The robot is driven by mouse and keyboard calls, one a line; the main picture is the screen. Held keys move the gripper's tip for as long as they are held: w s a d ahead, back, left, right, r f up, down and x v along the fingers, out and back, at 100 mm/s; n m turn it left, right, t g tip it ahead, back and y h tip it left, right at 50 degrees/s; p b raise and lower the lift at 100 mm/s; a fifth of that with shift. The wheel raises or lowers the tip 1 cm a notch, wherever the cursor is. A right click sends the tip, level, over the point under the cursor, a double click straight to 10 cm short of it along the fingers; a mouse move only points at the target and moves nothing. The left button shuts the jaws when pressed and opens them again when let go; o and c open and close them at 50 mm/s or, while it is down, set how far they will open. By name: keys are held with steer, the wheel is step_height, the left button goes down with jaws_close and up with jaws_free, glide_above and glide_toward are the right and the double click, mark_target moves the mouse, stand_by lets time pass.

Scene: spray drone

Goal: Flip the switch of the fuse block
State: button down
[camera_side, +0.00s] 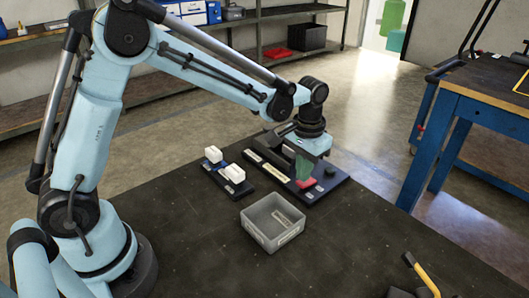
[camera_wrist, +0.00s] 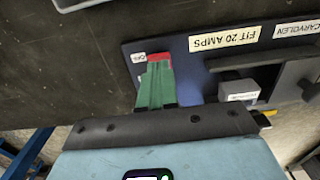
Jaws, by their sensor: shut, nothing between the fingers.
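The fuse block (camera_side: 327,187) is a dark panel with pale labels near the far edge of the table. In the wrist view it is a blue-black plate (camera_wrist: 190,62) with labels, one reading "FIT 20 AMPS". Its red switch (camera_side: 306,184) lies at the near end of the panel; it also shows in the wrist view (camera_wrist: 158,57), beside a small white label. My gripper (camera_side: 303,176) points down over the panel. Its green fingers (camera_wrist: 155,68) are shut and empty, with tips at the red switch and partly covering it. I cannot tell whether they touch.
A grey open bin (camera_side: 274,240) with a label stands in front of the fuse block. A dark holder with white blocks (camera_side: 233,173) is left of it. A yellow-handled tool (camera_side: 428,280) lies at the near right edge. The table's front middle is clear.

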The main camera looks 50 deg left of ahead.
steer(key=shift+f, duration=0.8)
stand_by(0.4)
steer(key=shift+r, duration=3.55)
steer(key=shift+s+r, duration=0.1)
steer(key=s+a+r+t, duration=0.1)
steer(key=s+a+t, duration=0.2)
steer(key=s, duration=0.4)
steer(key=s+a+r+t, duration=0.2)
steer(key=s+a+t, duration=0.1)
steer(key=s, duration=0.4)
steer(key=shift+s+r+t, duration=0.25)
steer(key=shift+r+t, duration=0.05)
steer(key=shift+t, duration=0.3)
